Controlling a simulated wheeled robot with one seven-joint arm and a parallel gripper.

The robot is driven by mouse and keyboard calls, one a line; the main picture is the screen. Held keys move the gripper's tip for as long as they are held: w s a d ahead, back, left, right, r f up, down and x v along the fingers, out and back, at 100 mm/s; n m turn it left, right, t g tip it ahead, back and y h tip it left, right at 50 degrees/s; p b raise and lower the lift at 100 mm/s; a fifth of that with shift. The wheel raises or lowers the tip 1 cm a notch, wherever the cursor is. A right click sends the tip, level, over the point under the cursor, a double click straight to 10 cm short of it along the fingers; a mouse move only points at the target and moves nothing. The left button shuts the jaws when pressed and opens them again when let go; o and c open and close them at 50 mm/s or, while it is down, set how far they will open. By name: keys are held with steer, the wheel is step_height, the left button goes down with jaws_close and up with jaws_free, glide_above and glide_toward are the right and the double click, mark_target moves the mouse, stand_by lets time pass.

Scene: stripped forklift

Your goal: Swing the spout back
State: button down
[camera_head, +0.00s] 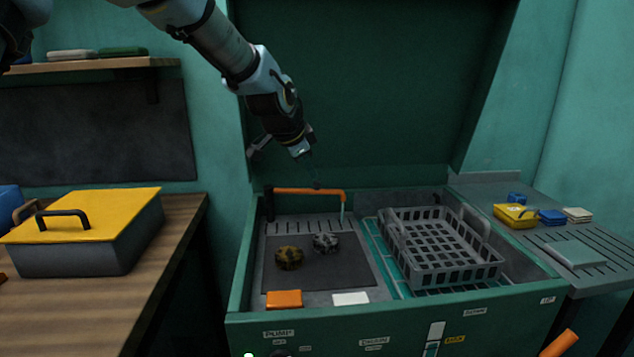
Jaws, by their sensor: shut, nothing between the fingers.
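The spout (308,191) is an orange pipe at the back of the green wash basin. It runs level to the right from a dark upright post (269,204) at the back left. Its right end bends down, with a pale teal length below it, over the right part of the dark mat. My gripper (311,157) is shut and empty, pointing down above the spout's middle. Its fingertips are small and dark against the lid, and I cannot tell how far they are from the pipe.
Two round gear-like parts (289,257) (326,242) lie on the dark mat (350,272). A grey basket (440,246) stands right of it. The raised lid (370,90) rises behind. A yellow-lidded box (92,214) is on the left bench; small blocks lie on the right shelf.

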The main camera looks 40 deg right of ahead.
steer(key=p, duration=0.3)
glide_toward(322, 192)
step_height(322, 192, down, 3)
steer(key=s, duration=0.3)
steer(key=w+d, duration=0.1)
steer(key=w+p, duration=0.1)
steer(key=w+d+p, duration=0.1)
steer(key=shift+w+d+f, duration=0.35)
steer(key=shift+w+f, duration=0.05)
